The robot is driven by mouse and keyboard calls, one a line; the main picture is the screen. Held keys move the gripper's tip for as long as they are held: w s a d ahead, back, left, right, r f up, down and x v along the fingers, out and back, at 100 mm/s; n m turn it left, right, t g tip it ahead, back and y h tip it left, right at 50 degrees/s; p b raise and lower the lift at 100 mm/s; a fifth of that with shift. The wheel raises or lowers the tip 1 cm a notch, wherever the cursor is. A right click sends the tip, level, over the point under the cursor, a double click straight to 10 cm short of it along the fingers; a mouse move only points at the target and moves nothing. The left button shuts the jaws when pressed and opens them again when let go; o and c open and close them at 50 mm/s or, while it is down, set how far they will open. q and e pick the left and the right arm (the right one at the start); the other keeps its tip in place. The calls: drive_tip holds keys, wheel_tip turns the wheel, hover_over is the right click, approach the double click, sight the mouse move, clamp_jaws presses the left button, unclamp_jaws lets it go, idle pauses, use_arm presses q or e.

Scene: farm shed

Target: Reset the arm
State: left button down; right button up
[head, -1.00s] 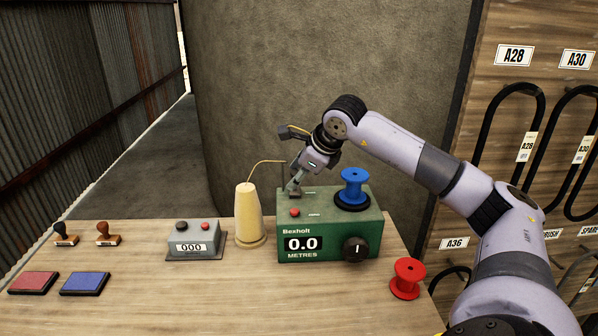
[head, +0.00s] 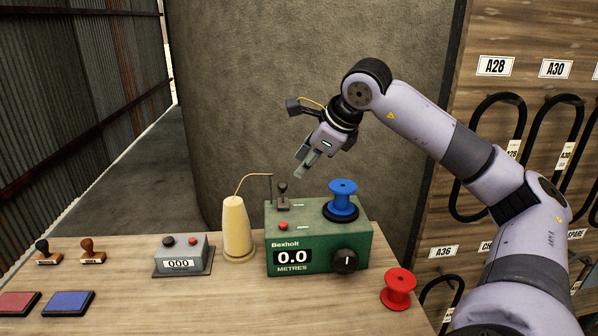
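My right arm comes in from the right, and its gripper (head: 303,168) hangs in the air above the green Bexholt machine (head: 322,256), apart from it. The fingers are seen from the side, so I cannot tell whether they are open or shut; nothing shows between them. The machine has a small dark lever (head: 283,195), a red button (head: 283,226), a black knob (head: 345,261) and a display reading 0.0 metres. A blue spool (head: 343,195) stands on its top. My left gripper is not in view.
A cream thread cone (head: 237,228) stands left of the machine, its yellow thread running to a thin post. A red spool (head: 398,288) is at the right. A grey counter (head: 181,252) reads 000. Two stamps (head: 88,250) and red and blue ink pads (head: 68,303) are at the left.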

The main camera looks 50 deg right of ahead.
drive_tip(key=shift+s+a+r, duration=0.1)
drive_tip(key=shift+s+r, duration=0.15)
drive_tip(key=shift+r, duration=0.05)
drive_tip(key=shift+w, duration=0.1)
